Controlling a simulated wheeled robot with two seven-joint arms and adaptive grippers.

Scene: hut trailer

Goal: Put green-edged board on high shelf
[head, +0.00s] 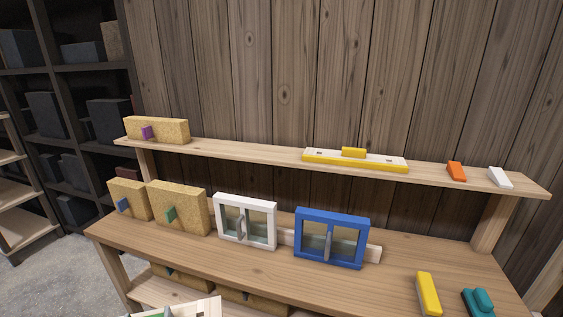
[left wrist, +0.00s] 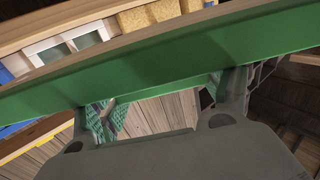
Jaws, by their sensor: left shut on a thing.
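The green-edged board (left wrist: 150,68) spans the left wrist view as a long green strip, close to the camera. My left gripper (left wrist: 162,100) is shut on it, with a finger on either side of the picture's middle. In the head view a white and green piece of the board (head: 190,309) shows at the bottom edge, low in front of the bench; most of it is cut off. The high shelf (head: 240,149) runs along the wood wall above the bench. My right gripper is not in view.
The high shelf holds a cork block (head: 170,130), a yellow-edged board (head: 330,161), an orange piece (head: 456,171) and a white piece (head: 500,177). Its stretch between cork block and yellow-edged board is bare. White (head: 220,232) and blue (head: 302,252) window frames stand on the bench (head: 200,255).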

